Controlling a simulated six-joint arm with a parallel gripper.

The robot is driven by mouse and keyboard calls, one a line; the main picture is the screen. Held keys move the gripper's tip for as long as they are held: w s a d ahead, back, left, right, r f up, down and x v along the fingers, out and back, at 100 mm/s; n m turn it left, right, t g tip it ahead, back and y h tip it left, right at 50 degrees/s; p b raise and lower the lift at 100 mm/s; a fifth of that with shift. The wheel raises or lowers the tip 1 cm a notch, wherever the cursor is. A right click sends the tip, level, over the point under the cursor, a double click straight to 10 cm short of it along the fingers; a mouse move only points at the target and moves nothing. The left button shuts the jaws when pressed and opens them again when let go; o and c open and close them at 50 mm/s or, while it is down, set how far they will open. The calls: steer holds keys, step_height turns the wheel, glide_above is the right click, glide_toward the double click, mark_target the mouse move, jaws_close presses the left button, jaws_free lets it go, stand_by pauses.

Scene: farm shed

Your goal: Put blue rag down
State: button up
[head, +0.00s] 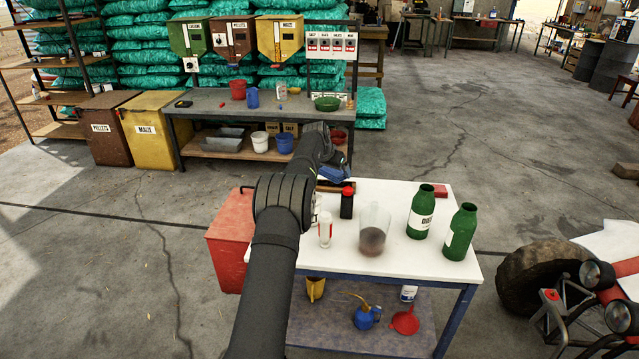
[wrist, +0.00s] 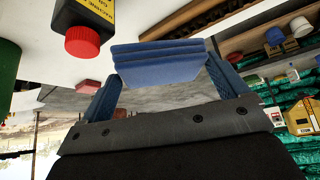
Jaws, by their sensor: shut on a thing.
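The blue rag (wrist: 160,60) is a folded, layered pad. It sits between the two blue fingers of my gripper (wrist: 163,70), which is shut on it. In the head view the rag (head: 334,174) shows at the far edge of the white-topped table (head: 390,262), behind the black bottle with a red cap (head: 347,203). The arm partly hides it there. In the wrist view, which looks upside down, the rag is close to the white tabletop; I cannot tell whether it touches.
A wooden tray (wrist: 190,28) lies near the rag. A red block (head: 440,192) is at the far right corner. Bare tabletop shows between them.

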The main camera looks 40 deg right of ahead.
steer(key=shift+w+a, duration=0.2)
